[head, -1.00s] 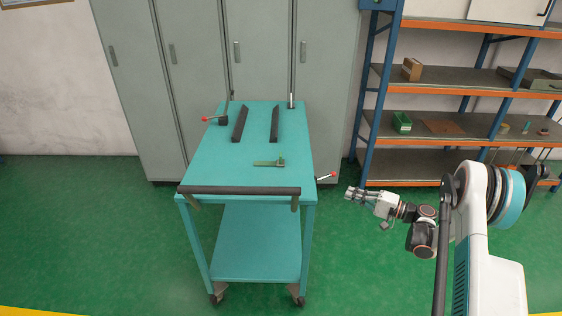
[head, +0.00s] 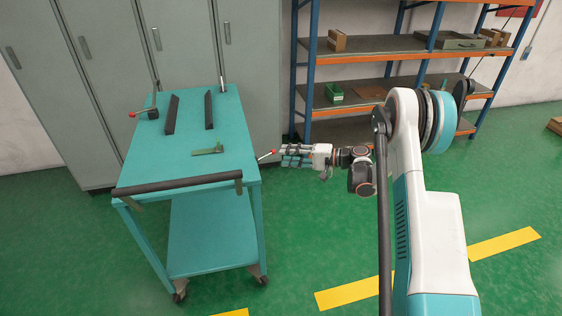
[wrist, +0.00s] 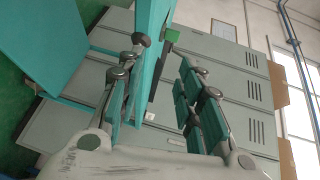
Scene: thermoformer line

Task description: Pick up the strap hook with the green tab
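The strap hook (head: 207,150) lies on the teal cart top (head: 150,165), near the right edge. It looks thin and olive-green, with a small upright part at its right end. In the wrist view a green block, seemingly its tab (wrist: 172,36), shows beyond the fingertips against the teal cart. My gripper (head: 283,155) is just off the cart's right side, pointing left toward it, apart from the hook. In the wrist view my gripper (wrist: 163,52) has its two fingers spread with nothing between them.
Two dark bars (head: 171,114) lie farther back on the cart. A black handle bar (head: 175,184) runs along the front. Grey lockers (head: 110,70) stand behind; shelves (head: 390,42) are at right.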

